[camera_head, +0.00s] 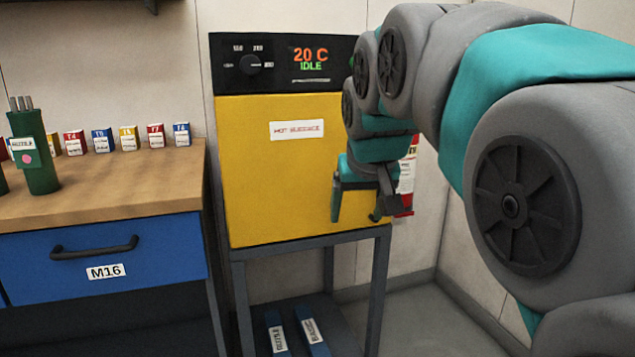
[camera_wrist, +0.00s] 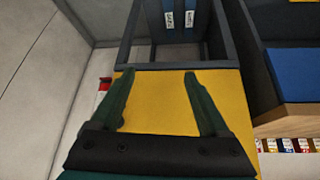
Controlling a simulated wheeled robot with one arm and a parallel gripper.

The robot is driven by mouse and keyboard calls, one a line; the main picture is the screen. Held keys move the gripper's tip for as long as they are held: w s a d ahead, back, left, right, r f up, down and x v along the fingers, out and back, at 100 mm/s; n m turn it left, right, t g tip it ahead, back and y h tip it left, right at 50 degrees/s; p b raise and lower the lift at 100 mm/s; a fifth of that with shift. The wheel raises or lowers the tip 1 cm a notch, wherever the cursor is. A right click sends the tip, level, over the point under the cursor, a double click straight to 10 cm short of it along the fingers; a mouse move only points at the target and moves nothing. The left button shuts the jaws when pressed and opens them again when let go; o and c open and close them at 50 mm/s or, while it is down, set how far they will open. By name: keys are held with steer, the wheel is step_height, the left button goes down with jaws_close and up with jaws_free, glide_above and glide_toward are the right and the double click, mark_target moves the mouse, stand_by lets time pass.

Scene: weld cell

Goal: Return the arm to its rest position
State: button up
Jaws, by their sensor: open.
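My gripper (camera_head: 357,203) is open and empty in front of the right part of the yellow oven door (camera_head: 280,180). Its fingers point downward in the head view. In the wrist view my gripper (camera_wrist: 158,98) shows two dark green fingers spread apart, with the yellow door (camera_wrist: 160,100) behind them and nothing between them. My grey and teal arm reaches in from the right and hides the oven's upper right edge.
The oven's panel (camera_head: 300,62) reads 20 C IDLE. Its stand (camera_head: 310,246) has a lower shelf with two blue labelled items (camera_head: 296,337). A red and white cylinder (camera_head: 407,178) is behind my gripper. The workbench (camera_head: 120,190) at left holds a green holder (camera_head: 36,155) and several small boxes.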

steer(key=s+d+f+g, duration=0.4)
steer(key=s+f, duration=0.9)
steer(key=s, duration=0.3)
steer(key=s+d+f+m+g, duration=0.1)
steer(key=s+d+f+g, duration=0.3)
steer(key=s+f, duration=1)
steer(key=shift+s+d, duration=0.15)
steer(key=shift+s, duration=0.75)
